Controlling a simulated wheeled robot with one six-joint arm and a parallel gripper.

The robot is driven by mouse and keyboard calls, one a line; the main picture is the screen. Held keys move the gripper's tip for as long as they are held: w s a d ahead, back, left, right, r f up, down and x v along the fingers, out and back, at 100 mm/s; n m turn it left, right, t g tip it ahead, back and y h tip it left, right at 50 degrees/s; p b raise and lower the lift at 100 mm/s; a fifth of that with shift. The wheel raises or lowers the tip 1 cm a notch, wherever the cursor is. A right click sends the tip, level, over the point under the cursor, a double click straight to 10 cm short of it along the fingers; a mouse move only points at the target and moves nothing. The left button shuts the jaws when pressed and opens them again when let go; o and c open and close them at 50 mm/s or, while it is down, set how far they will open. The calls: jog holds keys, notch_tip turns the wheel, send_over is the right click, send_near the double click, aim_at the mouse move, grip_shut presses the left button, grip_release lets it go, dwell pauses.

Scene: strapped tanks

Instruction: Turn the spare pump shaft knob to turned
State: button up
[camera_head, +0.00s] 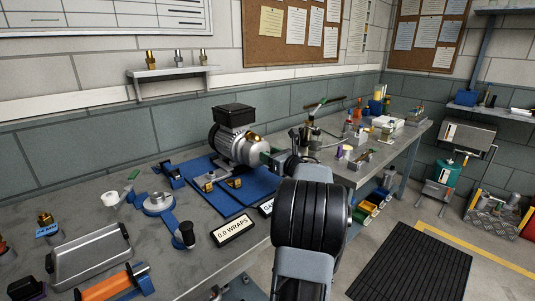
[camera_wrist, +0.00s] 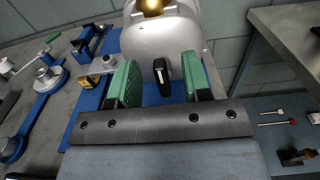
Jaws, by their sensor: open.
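The spare pump (camera_head: 240,146) is a silver motor-like body with a black box on top, on a blue mat on the bench. In the wrist view its rounded silver end (camera_wrist: 150,42) faces me. The shaft knob (camera_wrist: 162,77) is a black bar with a white line, roughly upright in the picture and slightly tilted. My gripper (camera_wrist: 157,75) is open, with one green pad on each side of the knob and a visible gap to both. In the head view my arm hides the knob, and only a bit of green pad shows beside the pump.
A blue mat (camera_head: 209,187) lies under the pump. A "0.0 WRAPS" sign (camera_head: 233,230), a metal tray (camera_head: 90,255) and blue-based fixtures (camera_head: 158,203) stand to the left. A cluttered bench part (camera_head: 350,174) lies to the right.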

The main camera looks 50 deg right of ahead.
jog(key=shift+w, duration=0.8)
jog(key=shift+c, duration=0.2)
grip_shut()
